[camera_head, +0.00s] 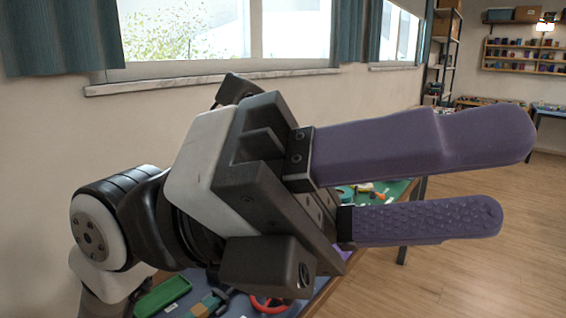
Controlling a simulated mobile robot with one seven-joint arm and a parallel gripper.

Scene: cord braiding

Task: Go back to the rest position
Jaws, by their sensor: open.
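My gripper (510,180) fills the middle of the head view, raised close to the camera. Its two purple padded fingers point right and are apart, with nothing between them. The lower finger's pad is bumpy. My arm comes in from the lower left and hides much of what lies behind. No cord can be made out in this view.
A table with a green mat (398,190) stands behind and below my gripper, partly hidden. A green object (162,296) and a red ring-shaped object (270,304) lie at the lower left. Wooden floor (480,270) is clear at right. Shelves (520,56) stand far back.

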